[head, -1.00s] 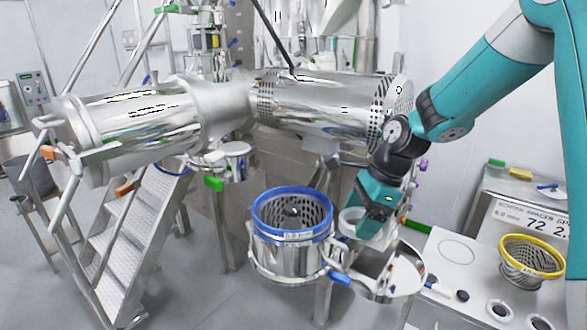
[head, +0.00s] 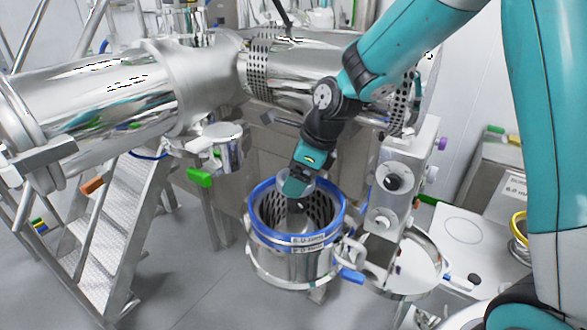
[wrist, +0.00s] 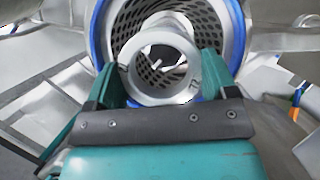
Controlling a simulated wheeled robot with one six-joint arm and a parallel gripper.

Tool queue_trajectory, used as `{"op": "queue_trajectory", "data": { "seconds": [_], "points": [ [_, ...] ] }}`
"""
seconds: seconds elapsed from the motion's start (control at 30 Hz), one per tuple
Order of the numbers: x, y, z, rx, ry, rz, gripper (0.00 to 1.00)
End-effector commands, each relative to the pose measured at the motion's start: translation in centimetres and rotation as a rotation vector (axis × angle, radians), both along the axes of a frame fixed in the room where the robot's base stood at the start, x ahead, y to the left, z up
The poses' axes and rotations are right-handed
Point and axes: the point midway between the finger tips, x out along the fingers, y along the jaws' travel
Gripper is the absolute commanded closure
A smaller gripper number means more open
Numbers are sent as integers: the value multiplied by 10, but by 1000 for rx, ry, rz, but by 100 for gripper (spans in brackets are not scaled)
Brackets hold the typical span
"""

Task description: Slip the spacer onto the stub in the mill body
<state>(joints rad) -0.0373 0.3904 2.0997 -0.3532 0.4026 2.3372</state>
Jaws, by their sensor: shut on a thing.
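My gripper (head: 298,187) is shut on a pale metal ring, the spacer (wrist: 158,92). In the wrist view the ring sits between my two teal fingers (wrist: 163,75), its open bore facing the camera. The mill body (head: 285,262) is a shiny steel drum with a blue rim and a perforated screen inside. In the head view my gripper is at the drum's mouth, over its back part. In the wrist view the blue rim (wrist: 98,35) surrounds the ring from behind. A small bright shape shows through the bore, but I cannot tell whether it is the stub.
A steel post with round knobs (head: 393,180) stands close right of the drum. Blue-handled clamps (head: 350,276) and a round steel tray (head: 415,270) are at the drum's right. A large horizontal steel cylinder (head: 300,78) lies behind. Steps (head: 130,225) stand left.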

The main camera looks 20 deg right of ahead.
Motion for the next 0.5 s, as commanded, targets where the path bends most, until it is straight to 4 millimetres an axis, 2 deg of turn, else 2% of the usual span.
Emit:
{"op": "queue_trajectory", "data": {
  "seconds": [0.5],
  "points": [
    [0,-2,-39,0,0,-2,50]
  ]
}}
